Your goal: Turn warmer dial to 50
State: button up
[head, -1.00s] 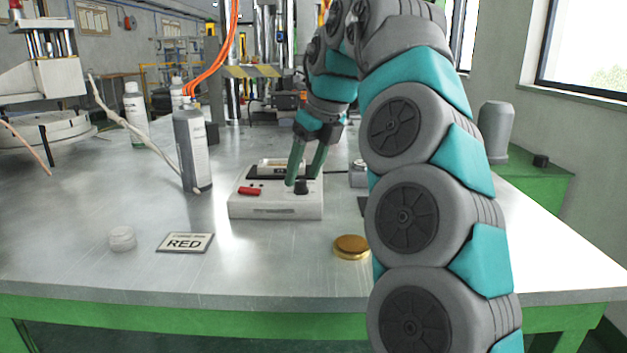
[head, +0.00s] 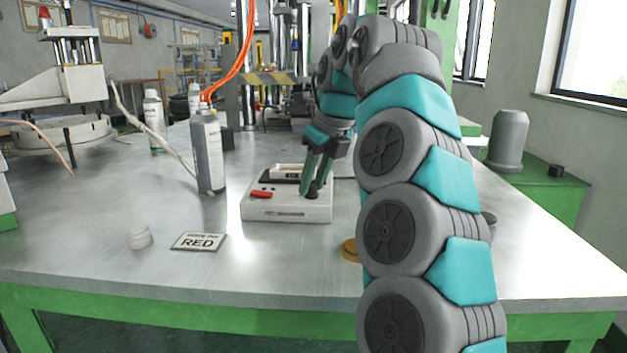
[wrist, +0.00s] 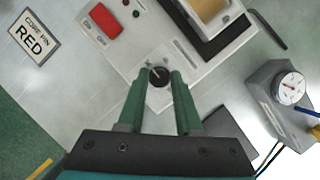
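The warmer (head: 288,207) is a white box on the metal table, with a red switch (head: 262,194) and a pan-like well at its back. Its black dial (wrist: 159,77) has a pale pointer line leaning to the upper left in the wrist view. In the head view, the dial (head: 313,195) is partly hidden by my fingers. My gripper (wrist: 160,78) has its two green fingers on either side of the dial, pointing down at it in the head view (head: 314,185). The gap is about the dial's width; whether the fingers touch it is unclear. Scale numbers are not readable.
A RED sign (head: 199,242) and a small clear cup (head: 140,237) lie at the front left. A grey bottle (head: 208,152) stands left of the warmer. A grey device with a gauge (wrist: 290,88) sits beside the warmer.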

grip_shut()
jog(key=shift+m, duration=0.4)
jog(key=shift+s+a+m+t+h, duration=0.2)
jog(key=shift+m+t+h, duration=0.2)
jog(key=shift+m, duration=0.6)
jog(key=m+h, duration=0.1)
jog(key=m, duration=0.2)
jog(key=shift+w+m, duration=0.1)
jog(key=shift+m, duration=0.2)
jog(key=m+h, duration=0.1)
jog(key=m, duration=0.2)
jog(key=shift+m+h, duration=0.3)
jog(key=shift+h, duration=0.1)
jog(key=shift+m+h, duration=0.3)
jog(key=shift+m, duration=0.4)
jog(key=shift+a+f+m, duration=0.1)
jog(key=shift+a+m, duration=0.05)
jog(key=shift+m, duration=0.55)
